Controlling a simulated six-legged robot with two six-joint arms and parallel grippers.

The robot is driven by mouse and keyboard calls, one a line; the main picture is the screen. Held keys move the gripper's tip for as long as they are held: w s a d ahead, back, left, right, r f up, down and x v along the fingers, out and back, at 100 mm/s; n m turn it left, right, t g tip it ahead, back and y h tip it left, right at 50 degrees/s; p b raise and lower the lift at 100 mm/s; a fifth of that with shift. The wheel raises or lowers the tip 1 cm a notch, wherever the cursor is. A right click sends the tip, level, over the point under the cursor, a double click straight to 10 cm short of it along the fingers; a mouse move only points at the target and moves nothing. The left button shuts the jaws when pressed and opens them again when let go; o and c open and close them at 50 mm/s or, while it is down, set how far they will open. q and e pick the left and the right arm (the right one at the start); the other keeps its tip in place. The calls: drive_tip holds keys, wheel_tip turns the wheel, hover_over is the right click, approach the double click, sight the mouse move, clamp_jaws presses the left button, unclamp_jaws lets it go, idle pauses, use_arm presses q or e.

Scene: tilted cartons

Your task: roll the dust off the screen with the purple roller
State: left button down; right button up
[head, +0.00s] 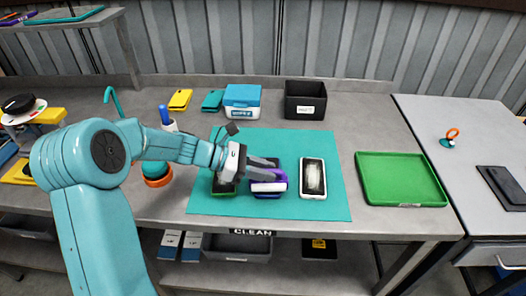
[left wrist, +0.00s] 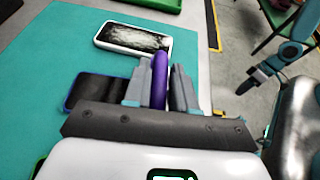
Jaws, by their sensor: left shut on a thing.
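My left gripper (head: 262,172) is shut on the purple roller (head: 280,174), whose purple handle also shows upright between the fingers in the left wrist view (left wrist: 160,78). The roller's white part is over the near end of a blue-edged phone (head: 262,195) with a dark screen; I cannot tell whether they touch. A white phone (head: 313,178) lies just to the right, its screen smeared with pale dust, also clear in the left wrist view (left wrist: 133,38). A green-edged phone (head: 223,187) lies to the left, partly hidden by my gripper. My right gripper (left wrist: 250,83) seems to show small, away from the table.
The phones lie on a teal mat (head: 300,208). An empty green tray (head: 400,178) is to the right. A blue wipes box (head: 242,100) and a black bin (head: 305,99) stand behind. A cup with a blue-handled tool (head: 167,122) stands left, near my arm.

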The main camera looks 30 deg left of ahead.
use_arm(q)
drive_tip(key=shift+s+d, duration=0.1)
drive_tip(key=shift+s, duration=0.2)
drive_tip(key=shift+s+d+r, duration=0.1)
drive_tip(key=shift+s+r, duration=0.05)
drive_tip(key=shift+r, duration=0.05)
drive_tip(key=shift+r+p, duration=0.3)
drive_tip(key=shift+p, duration=0.2)
drive_tip(key=shift+w+r, duration=0.25)
drive_tip(key=shift+r, duration=0.45)
drive_tip(key=shift+p, duration=0.35)
drive_tip(key=shift+s+r+p, duration=0.15)
drive_tip(key=shift+r+p, duration=0.25)
drive_tip(key=shift+r, duration=0.2)
wheel_tip(320, 180, up, 2)
drive_tip(key=shift+r+p, duration=0.15)
drive_tip(key=shift+p, duration=0.95)
drive_tip(key=shift+r+p, duration=1)
drive_tip(key=shift+r, duration=0.15)
use_arm(e)
wheel_tip(320, 180, up, 7)
drive_tip(key=shift+a+f, duration=0.2)
drive_tip(key=shift+a, duration=0.1)
drive_tip(key=shift+s, duration=0.15)
